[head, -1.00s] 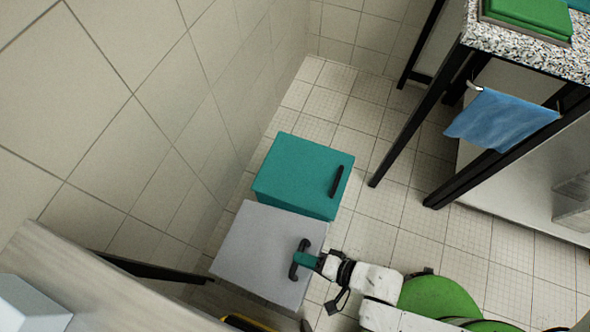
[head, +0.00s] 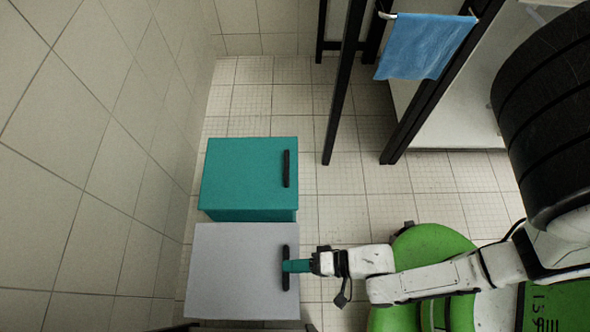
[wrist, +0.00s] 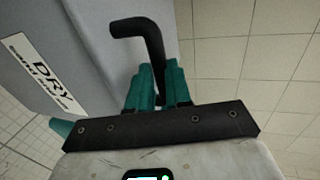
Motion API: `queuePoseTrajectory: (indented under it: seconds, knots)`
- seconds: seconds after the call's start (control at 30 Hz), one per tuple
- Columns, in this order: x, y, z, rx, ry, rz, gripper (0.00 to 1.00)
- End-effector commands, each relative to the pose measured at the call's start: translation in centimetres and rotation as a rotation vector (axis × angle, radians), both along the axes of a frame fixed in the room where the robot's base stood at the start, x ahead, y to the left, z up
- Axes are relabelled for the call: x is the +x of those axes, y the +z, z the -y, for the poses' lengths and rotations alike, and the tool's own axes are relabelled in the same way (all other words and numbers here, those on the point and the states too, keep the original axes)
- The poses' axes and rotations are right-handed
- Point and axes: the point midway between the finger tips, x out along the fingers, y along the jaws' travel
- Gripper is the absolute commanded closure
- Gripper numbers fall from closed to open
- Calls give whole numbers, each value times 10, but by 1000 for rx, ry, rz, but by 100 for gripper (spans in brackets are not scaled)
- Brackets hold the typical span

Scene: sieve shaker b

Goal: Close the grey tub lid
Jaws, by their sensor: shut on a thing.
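The grey tub lid (head: 235,268) lies as a flat grey panel at the lower left of the head view. Its black bar handle (head: 286,268) runs along the right edge; the bent handle also shows in the wrist view (wrist: 140,28). My gripper (head: 289,267) is at the handle from the right, its teal fingers (wrist: 156,88) shut on it. In the wrist view the grey tub (wrist: 38,62) has a white label reading DRY. I cannot tell whether the lid sits flush on the tub; the fingers hide part of the handle.
A teal tub (head: 248,178) with a black handle stands just behind the grey one. A tiled wall (head: 90,150) runs along the left. A black-legged table with a blue cloth (head: 425,45) stands at the upper right. Tiled floor (head: 345,195) is open between.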

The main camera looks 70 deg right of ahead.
Motion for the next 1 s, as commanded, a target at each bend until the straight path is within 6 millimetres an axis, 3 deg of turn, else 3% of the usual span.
queuePoseTrajectory:
  seconds: [0.03,0.27,0.3,0.57,1.0]
  knots:
    - [-2,-9,2,-7,0,-22,100]
    - [-3,-10,2,-7,-2,-24,100]
    - [-3,-10,2,-7,-2,-24,80]
    - [-3,-9,2,-7,-2,-23,56]
    - [-3,-7,1,-6,1,-19,56]
